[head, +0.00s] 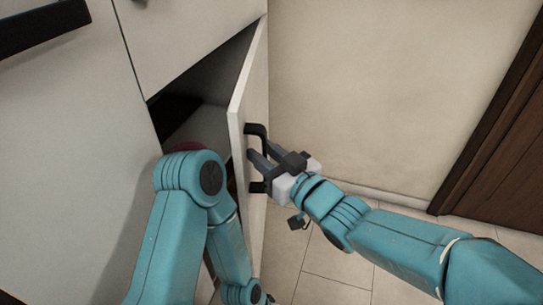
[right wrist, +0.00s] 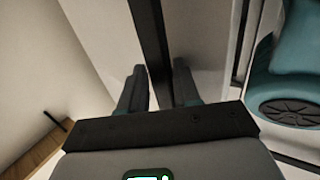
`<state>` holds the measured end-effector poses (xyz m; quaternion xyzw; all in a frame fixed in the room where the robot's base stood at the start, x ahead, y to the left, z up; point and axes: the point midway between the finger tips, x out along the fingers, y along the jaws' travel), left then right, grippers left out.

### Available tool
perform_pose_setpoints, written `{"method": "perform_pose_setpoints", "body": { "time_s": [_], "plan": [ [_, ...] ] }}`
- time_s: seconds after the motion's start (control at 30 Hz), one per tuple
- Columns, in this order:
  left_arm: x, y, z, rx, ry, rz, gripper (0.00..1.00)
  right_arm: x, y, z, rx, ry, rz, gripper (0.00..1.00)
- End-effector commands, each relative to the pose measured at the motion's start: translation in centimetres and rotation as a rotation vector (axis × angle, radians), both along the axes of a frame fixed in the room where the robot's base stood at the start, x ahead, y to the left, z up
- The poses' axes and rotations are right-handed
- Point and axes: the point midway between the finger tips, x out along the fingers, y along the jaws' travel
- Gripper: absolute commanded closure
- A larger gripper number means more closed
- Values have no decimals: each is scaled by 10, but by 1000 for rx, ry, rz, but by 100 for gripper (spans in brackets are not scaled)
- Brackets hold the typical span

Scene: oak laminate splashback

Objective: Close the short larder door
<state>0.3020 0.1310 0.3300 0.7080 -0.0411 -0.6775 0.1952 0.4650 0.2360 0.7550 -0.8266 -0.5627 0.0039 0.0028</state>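The short larder door (head: 257,75) is a pale cream panel, standing open and seen nearly edge-on in the head view. Its black bar handle (head: 257,129) is on the outer face. My right gripper (head: 260,150) is at this handle, its fingers on either side of the bar. In the right wrist view the dark bar (right wrist: 150,40) runs down between the fingertips (right wrist: 160,85) and seems to fill the gap. My left arm bends in front of the cabinet opening, and its gripper is out of the picture.
The dark cabinet opening (head: 205,85) shows a shelf (head: 208,120) and part of a reddish item (head: 185,148), mostly hidden by my left arm. Cream cabinet fronts stand at left. A plain wall (head: 390,80), a brown door (head: 500,140) and tiled floor (head: 340,262) lie right.

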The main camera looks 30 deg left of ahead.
Motion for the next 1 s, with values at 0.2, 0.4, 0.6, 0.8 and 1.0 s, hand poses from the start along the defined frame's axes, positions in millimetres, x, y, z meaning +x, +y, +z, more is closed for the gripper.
{"method": "perform_pose_setpoints", "body": {
  "time_s": [0.2,0.4,0.6,0.8,1.0],
  "plan": [
    [-1,-1,5,0,2,-3,67,-19,-16,2,2,-4,32,66],
    [-3,-3,15,-2,4,-11,67,-35,-68,4,3,-3,19,66],
    [-4,-4,23,-4,8,-18,67,-48,-117,3,4,-1,6,66],
    [-6,-6,27,-4,10,-23,67,-57,-146,3,4,-1,1,66],
    [-6,-6,28,-4,11,-24,67,-61,-154,2,4,-1,1,66]
  ]
}}
